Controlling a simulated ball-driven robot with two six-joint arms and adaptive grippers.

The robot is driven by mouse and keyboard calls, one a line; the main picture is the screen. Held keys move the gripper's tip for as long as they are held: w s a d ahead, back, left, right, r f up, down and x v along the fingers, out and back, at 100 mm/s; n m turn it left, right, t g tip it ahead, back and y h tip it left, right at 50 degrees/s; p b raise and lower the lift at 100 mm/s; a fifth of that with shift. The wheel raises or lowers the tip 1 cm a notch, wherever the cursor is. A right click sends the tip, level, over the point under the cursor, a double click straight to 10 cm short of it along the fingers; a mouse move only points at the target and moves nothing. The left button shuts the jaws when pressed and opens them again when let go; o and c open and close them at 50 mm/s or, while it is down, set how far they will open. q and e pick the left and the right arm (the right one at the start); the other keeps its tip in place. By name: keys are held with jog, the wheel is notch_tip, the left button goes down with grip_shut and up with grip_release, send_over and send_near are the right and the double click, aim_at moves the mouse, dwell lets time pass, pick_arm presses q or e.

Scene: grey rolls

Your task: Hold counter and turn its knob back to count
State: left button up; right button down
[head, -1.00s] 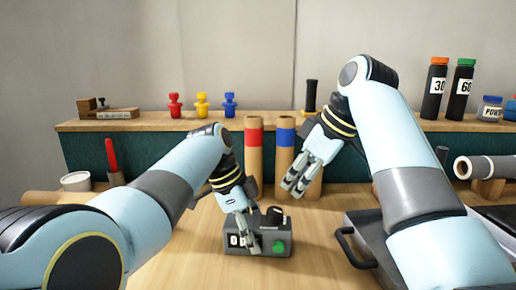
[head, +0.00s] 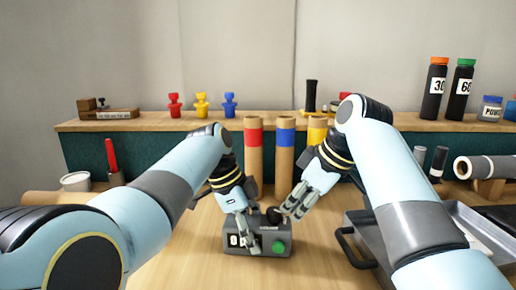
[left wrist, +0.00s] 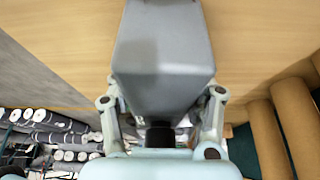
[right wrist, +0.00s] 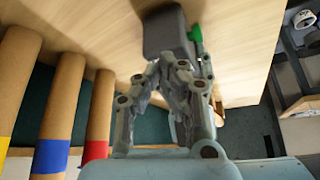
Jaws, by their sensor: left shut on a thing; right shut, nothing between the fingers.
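In the left wrist view, the counter's grey body (left wrist: 165,60) fills the space between the fingers.
A grey tray with a dark handle (head: 350,246) lies to the right of the counter. Cardboard rolls with red (head: 253,160), blue (head: 285,160) and yellow bands stand behind, before the shelf (head: 150,123).

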jog(key=shift+a, duration=0.7)
dwell(0.6)
